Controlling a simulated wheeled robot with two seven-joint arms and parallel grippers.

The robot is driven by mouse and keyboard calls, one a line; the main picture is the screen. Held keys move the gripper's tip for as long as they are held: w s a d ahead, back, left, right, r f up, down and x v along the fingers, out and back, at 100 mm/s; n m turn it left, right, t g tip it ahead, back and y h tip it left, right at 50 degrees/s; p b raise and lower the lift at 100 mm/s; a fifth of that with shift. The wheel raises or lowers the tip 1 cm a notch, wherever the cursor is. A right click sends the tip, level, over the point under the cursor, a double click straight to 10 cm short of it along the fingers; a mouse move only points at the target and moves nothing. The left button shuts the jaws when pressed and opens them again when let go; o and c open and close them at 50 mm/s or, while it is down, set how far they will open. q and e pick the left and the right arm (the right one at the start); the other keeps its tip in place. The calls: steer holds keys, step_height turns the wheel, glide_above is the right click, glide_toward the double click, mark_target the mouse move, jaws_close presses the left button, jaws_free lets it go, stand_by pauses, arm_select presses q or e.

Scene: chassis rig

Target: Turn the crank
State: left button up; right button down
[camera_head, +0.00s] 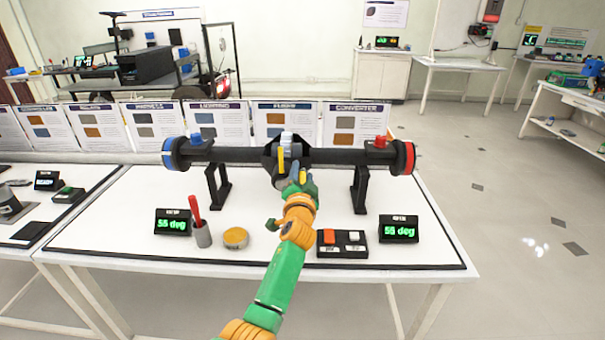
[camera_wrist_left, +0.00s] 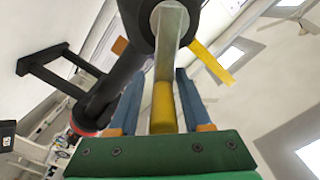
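The crank is on the middle housing (camera_head: 270,152) of a black axle rig on the table. In the left wrist view its grey metal arm (camera_wrist_left: 168,45) runs down from the round black housing to a yellow handle (camera_wrist_left: 163,108). My left gripper (camera_head: 297,178) is at the front of the housing. Its two blue fingers (camera_wrist_left: 158,100) stand on either side of the yellow handle, with a gap showing, so it looks open around it. In the head view the gripper partly hides the crank. My right gripper is not in view.
A flat yellow strip (camera_wrist_left: 210,62) sticks out beside the crank. Black stands (camera_head: 217,188) hold up the axle. In front are two displays (camera_head: 173,222) reading 55 deg, a cup with a red tool (camera_head: 200,230), a yellow tin (camera_head: 235,238) and a button box (camera_head: 342,243).

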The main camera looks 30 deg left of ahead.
arm_select(q)
steer(key=shift+w+a+f, duration=0.1)
steer(key=shift+w+a, duration=0.05)
steer(key=shift+w, duration=0.05)
steer(key=shift+s+d, duration=0.3)
steer(key=shift+s, duration=0.2)
steer(key=v, duration=0.6)
